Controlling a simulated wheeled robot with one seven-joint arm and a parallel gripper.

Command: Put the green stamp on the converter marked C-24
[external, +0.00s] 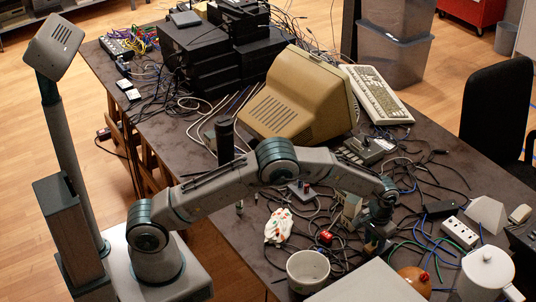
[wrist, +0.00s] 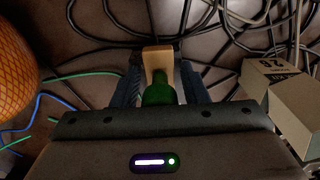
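The green stamp (wrist: 157,92) has a dark green knob and a pale wooden block (wrist: 157,58). In the wrist view it sits between the fingers of my gripper (wrist: 158,70), which look closed against its sides. In the external view my gripper (external: 378,238) is low over the right part of the table, and the stamp cannot be made out there. A beige box-shaped converter (wrist: 283,92) lies right of my gripper in the wrist view; its upside-down mark is only partly readable. A beige box (external: 348,208) stands left of my gripper in the external view. I cannot read C-24 anywhere.
Loose cables cover much of the table (external: 235,238) around my gripper. An orange ball (wrist: 15,65) is at the left in the wrist view.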

